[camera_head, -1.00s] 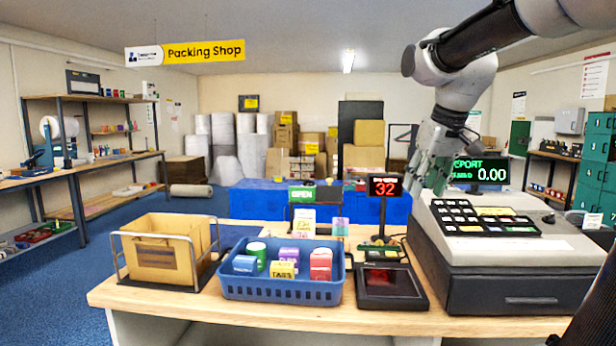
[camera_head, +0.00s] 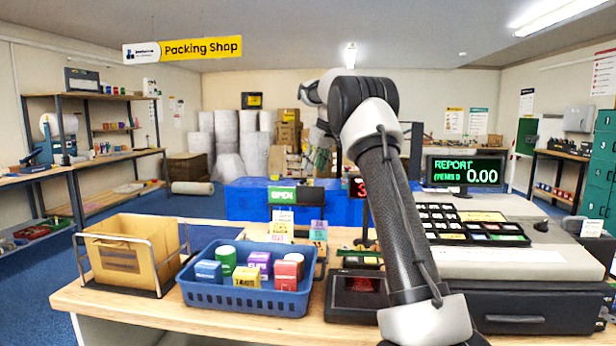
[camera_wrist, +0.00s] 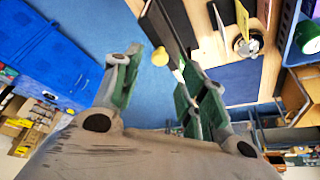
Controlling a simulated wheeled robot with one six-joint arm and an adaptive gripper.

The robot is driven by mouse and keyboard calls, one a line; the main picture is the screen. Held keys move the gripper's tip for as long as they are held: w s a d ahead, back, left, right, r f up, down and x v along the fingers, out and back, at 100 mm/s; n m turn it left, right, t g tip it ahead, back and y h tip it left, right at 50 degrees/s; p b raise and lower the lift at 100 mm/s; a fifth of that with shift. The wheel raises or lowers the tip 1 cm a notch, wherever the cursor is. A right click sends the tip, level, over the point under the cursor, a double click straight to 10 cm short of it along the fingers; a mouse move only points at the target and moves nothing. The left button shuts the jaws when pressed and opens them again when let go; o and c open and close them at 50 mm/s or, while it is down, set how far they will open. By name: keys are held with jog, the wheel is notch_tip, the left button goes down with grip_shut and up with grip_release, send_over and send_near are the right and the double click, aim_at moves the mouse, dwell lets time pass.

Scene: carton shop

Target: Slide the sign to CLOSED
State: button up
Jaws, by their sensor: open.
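The sign (camera_head: 282,195) shows a green OPEN panel in the head view, standing at the far side of the counter behind the blue basket. Its right part is dark. In the wrist view the sign (camera_wrist: 168,22) appears as a dark bar seen from above, with a small yellow knob (camera_wrist: 160,56) at its side. My gripper (camera_wrist: 160,66) is open, with green-padded fingers spread on either side of the knob's direction. I cannot tell how far the knob is from the fingers; no contact is clear. In the head view my arm partly hides the gripper above and beyond the sign.
A blue basket (camera_head: 247,300) of small boxes and a wire holder with a carton (camera_head: 125,250) stand on the counter (camera_head: 150,318). The cash register (camera_head: 530,290) fills the right. Blue crates (camera_head: 240,203) stand beyond the counter. The red number display is partly hidden by my arm.

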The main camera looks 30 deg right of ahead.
aim_at(312, 180)
jog(key=shift+x, duration=2.3)
jog(key=shift+s, duration=0.1)
grip_shut()
